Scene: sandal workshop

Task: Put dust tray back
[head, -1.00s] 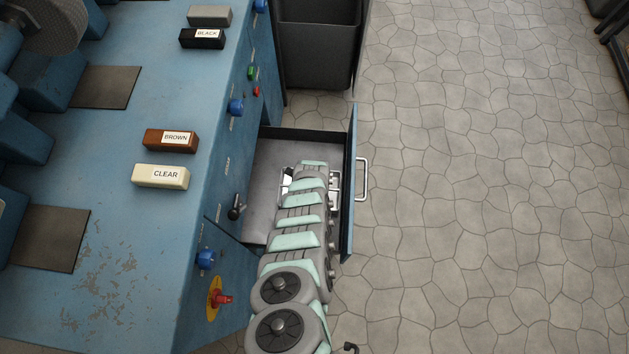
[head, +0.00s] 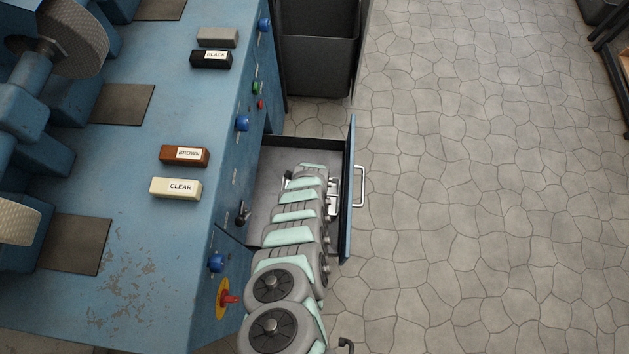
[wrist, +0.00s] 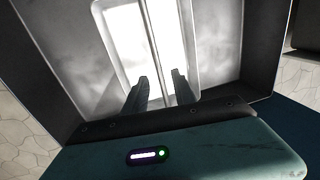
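An open grey drawer-like tray (head: 348,190) with a blue front and silver handle (head: 359,186) sticks out of the blue machine; I take it as the dust tray. The wrist view shows its dark side wall (wrist: 258,50) and its grey inside. A pale rectangular frame with a central bar (wrist: 152,35) is inside it, brightly lit; what it is I cannot tell. My gripper (wrist: 160,76) is over the tray's inside, its two dark fingers apart on either side of the bar's line, with nothing seen between them.
A dark bin (head: 320,55) stands beyond the tray.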

